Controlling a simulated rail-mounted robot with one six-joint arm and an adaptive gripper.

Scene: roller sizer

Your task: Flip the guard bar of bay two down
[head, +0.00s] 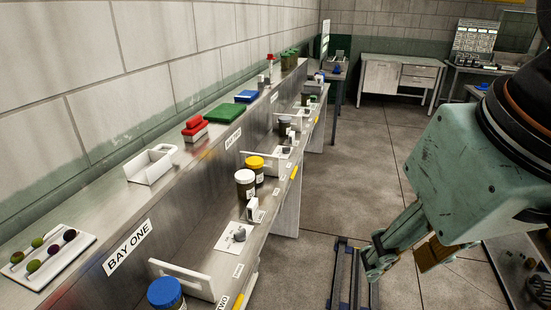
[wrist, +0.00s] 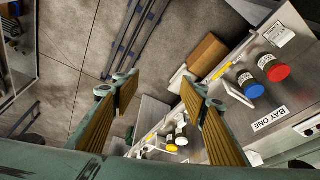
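A steel counter (head: 190,207) runs along the wall, with a "BAY ONE" label (head: 128,248) and a smaller, hard-to-read bay label (head: 233,138) farther along. A white guard bar (head: 182,278) stands on the near lower shelf. Another white guard bar (head: 265,154) shows farther along, past the white- and yellow-capped jars. I cannot tell for sure which one is bay two's. My gripper (head: 402,252) hangs over the aisle, right of the counter and apart from it. In the wrist view my gripper (wrist: 160,100) has its fingers wide apart, with nothing between them.
A blue-capped jar (head: 166,294), white-capped jar (head: 245,184) and yellow-capped jar (head: 256,166) stand on the lower shelf. The upper ledge holds a tray of balls (head: 78,246) and a green tray (head: 224,113). A dark rail (head: 347,275) lies on the floor. The aisle behind is clear.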

